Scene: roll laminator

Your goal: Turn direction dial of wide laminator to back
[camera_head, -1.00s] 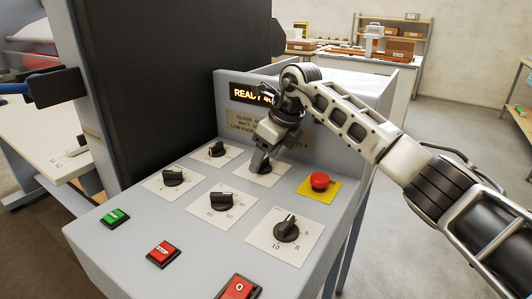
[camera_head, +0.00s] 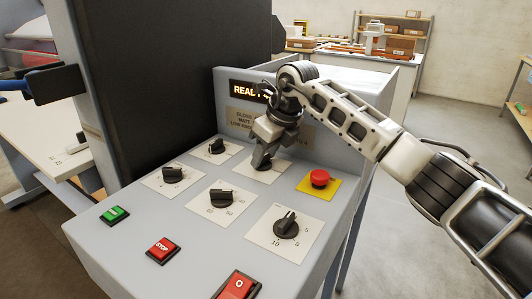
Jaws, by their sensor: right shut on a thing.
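The wide laminator's grey control panel (camera_head: 130,238) fills the middle of the head view. My right gripper (camera_head: 262,161) reaches down from the right and is shut on a black dial (camera_head: 266,167) on a white plate at the panel's back right. The gripper covers most of this dial and its labels, so I cannot read its setting. Other black dials sit on white plates nearby: one at the back left (camera_head: 216,146), one at left (camera_head: 172,174), one in the middle (camera_head: 221,197) and one at front right (camera_head: 286,226). My left gripper is not in view.
A red emergency button (camera_head: 319,178) on a yellow plate stands just right of the gripped dial. A green button (camera_head: 115,215), a red STOP button (camera_head: 163,250) and a red O switch (camera_head: 238,287) line the front. A lit display (camera_head: 246,90) is behind the wrist.

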